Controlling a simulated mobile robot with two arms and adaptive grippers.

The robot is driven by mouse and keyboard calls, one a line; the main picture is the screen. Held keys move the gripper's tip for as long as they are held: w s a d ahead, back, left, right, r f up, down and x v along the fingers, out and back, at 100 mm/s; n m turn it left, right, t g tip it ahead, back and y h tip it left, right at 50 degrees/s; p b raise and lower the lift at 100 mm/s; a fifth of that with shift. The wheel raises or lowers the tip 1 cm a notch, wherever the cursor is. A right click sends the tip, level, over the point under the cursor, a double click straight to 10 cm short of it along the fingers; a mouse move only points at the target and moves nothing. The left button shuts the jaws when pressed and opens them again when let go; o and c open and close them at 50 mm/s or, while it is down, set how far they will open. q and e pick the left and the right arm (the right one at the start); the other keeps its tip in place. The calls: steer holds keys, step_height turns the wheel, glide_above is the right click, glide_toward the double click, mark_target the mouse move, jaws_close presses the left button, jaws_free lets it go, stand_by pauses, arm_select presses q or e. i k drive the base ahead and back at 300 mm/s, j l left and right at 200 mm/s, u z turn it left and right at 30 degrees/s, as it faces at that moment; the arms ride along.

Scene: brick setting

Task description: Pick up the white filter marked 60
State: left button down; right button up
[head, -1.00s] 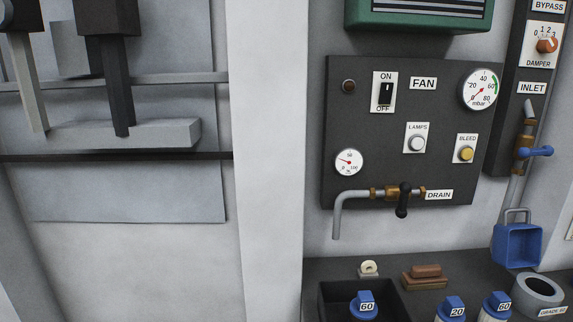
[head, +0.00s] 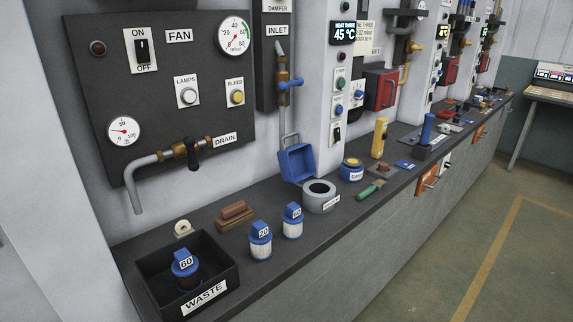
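A white filter with a blue cap marked 60 (head: 293,222) stands upright on the dark counter in the head view. Left of it stands a similar white filter with a blue cap marked 20 (head: 260,242). A third filter, also marked 60 but with a dark brown body (head: 185,270), is inside the black box labelled WASTE (head: 212,262). Neither of my grippers shows in the head view.
Behind the filters lie a brown brush-like block (head: 235,214) and a small cream roll (head: 183,228). Right of them are a grey ring (head: 319,197), a blue scoop (head: 297,162), a blue jar (head: 351,170) and a green-handled tool (head: 370,189). The counter continues rightward past a control panel.

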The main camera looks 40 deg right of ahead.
mark_target(292, 217)
steer(key=k+z, duration=0.15)
steer(key=z, duration=0.3)
steer(key=k+z, duration=0.15)
steer(key=z, duration=0.25)
steer(key=k+l+z, duration=0.1)
steer(key=z, duration=0.35)
